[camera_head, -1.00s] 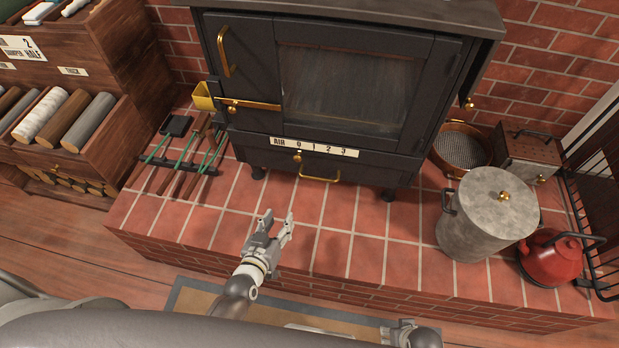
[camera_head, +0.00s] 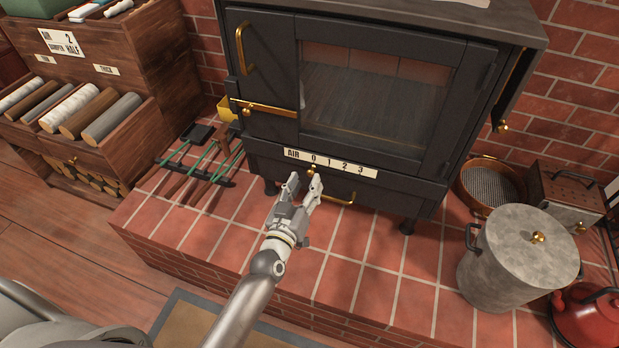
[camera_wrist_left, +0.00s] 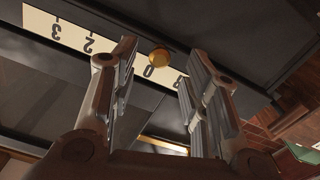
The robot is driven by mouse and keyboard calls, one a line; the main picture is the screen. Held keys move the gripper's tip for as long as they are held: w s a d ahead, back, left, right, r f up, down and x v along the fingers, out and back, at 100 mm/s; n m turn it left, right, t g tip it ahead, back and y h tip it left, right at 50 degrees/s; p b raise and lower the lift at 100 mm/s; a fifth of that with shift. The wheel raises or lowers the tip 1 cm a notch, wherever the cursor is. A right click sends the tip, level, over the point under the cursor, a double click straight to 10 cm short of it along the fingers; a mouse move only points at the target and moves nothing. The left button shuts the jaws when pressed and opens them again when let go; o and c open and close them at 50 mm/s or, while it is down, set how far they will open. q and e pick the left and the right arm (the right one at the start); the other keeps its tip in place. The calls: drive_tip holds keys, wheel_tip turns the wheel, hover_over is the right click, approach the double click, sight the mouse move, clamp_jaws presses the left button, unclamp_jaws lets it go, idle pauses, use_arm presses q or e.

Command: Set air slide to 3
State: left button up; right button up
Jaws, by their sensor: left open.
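The air slide's small brass knob (camera_head: 311,170) shows on the black stove front, just under the white scale strip (camera_head: 365,171) marked AIR 0 1 2 3. In the left wrist view the knob (camera_wrist_left: 159,58) is beside the 0 on the upside-down scale (camera_wrist_left: 72,38); a finger hides the 1. My left gripper (camera_head: 303,183) is open and empty at the stove front. In the wrist view its fingertips (camera_wrist_left: 160,52) appear on either side of the knob, with gaps; contact is not visible. My right gripper is out of view.
A brass handle (camera_head: 338,201) sits low on the stove, right of my gripper. Fire tools (camera_head: 205,160) lie left on the brick hearth (camera_head: 230,235). A grey lidded bin (camera_head: 515,262) and red kettle (camera_head: 590,318) stand right. A shelf card (camera_head: 61,42) reads AIR 2, DAMPER HALF.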

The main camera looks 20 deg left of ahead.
sight(310, 176)
use_arm(q)
drive_tip(key=shift+w, duration=1.75)
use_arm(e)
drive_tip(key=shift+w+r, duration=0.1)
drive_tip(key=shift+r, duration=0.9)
use_arm(q)
drive_tip(key=shift+c, duration=0.2)
clamp_jaws()
